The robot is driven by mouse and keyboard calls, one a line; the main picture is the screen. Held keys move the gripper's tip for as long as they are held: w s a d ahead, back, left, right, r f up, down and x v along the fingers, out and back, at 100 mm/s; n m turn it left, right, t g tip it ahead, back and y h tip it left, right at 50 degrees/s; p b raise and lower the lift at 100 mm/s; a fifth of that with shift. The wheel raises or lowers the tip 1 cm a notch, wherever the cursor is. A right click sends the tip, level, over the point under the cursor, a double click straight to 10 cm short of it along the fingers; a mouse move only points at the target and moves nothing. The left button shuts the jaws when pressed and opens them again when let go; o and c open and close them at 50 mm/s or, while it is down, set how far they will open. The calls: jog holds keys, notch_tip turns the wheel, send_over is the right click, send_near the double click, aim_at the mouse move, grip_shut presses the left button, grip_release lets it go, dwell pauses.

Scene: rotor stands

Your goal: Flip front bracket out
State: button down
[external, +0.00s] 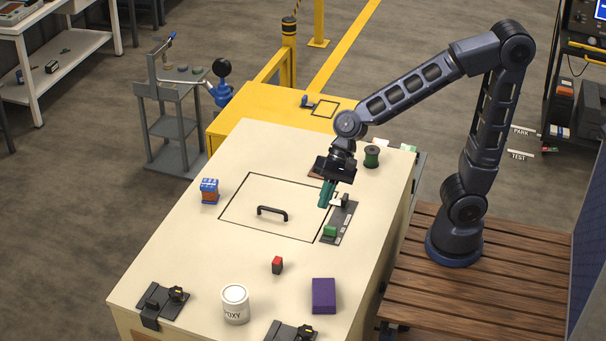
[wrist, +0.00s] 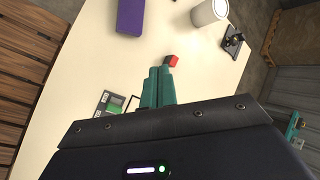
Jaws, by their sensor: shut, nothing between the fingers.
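My gripper (external: 325,204) has teal fingers pressed together with nothing between them. It points down above the cream worktop, beside a dark strip (external: 341,222) with a green block (external: 330,231) and a small upright dark part. In the wrist view the shut fingers (wrist: 160,70) hide part of that strip, and the green block (wrist: 114,104) shows left of them. I cannot tell which part is the front bracket.
A square hatch (external: 240,190) with a black handle (external: 272,212) lies left of my gripper. A green spool (external: 371,157) and blue-orange block (external: 209,191) stand farther back.

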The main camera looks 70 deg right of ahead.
jog(key=a+f+m+y, duration=0.1)
jog(key=a+f+m, duration=0.3)
jog(key=a, duration=0.7)
jog(key=a+f+m+g, duration=0.1)
jog(key=a+f+m, duration=0.4)
jog(key=a, duration=0.5)
notch_tip(320, 180, down, 2)
jog(key=shift+s+a+f+g+y, duration=0.2)
jog(key=shift+a+g+y, duration=0.1)
jog(key=shift+a+y, duration=0.1)
send_near(284, 338)
jog(key=x, duration=0.4)
jog(key=shift+s, duration=0.15)
jog(key=a, duration=0.3)
jog(key=shift+f, duration=0.15)
jog(key=shift+a, duration=0.6)
